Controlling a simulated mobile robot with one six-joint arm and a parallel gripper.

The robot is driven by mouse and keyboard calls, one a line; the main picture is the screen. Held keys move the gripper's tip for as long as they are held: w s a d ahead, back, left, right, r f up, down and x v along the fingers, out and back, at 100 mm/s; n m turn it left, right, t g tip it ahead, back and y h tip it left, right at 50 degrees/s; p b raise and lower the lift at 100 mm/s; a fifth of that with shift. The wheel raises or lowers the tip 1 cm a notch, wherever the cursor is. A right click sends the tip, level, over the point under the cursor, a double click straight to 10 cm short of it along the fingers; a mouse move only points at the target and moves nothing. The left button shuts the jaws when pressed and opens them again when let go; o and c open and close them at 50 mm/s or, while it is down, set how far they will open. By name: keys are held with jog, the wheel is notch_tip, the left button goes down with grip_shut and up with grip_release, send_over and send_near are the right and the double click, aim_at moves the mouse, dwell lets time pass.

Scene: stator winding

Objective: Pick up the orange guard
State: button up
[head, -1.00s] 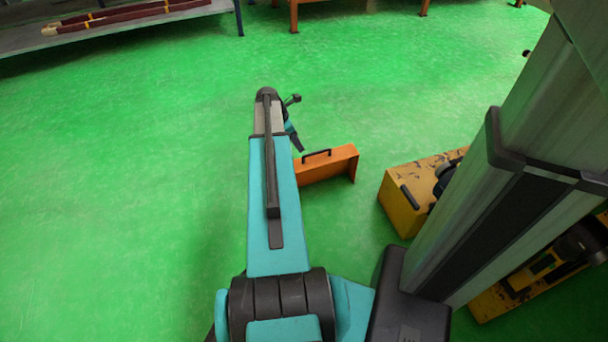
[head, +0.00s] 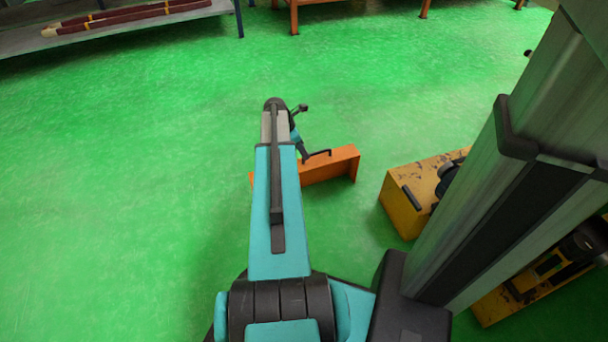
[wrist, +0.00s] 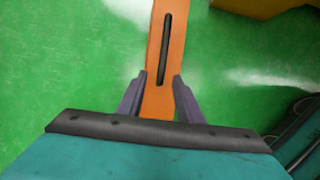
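The orange guard (head: 335,166) stands on the green floor in the head view, partly hidden behind my arm. A black handle (wrist: 167,48) runs along its orange top (wrist: 158,100), which shows in the wrist view. My gripper (wrist: 159,75) is open, with one finger on each side of the orange top strip. In the head view my gripper (head: 303,157) is at the near left end of the handle. I cannot tell whether the fingers touch the guard.
A worn yellow machine block (head: 408,190) stands on the floor right of the guard; a yellow part also shows at the wrist view's top right (wrist: 270,5). A grey shelf (head: 110,25) is at the far left. The floor left of my arm is clear.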

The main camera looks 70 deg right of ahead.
jog(key=shift+b+x, duration=1.15)
jog(key=shift+x, duration=1.05)
jog(key=shift+s+r, duration=0.1)
grip_shut()
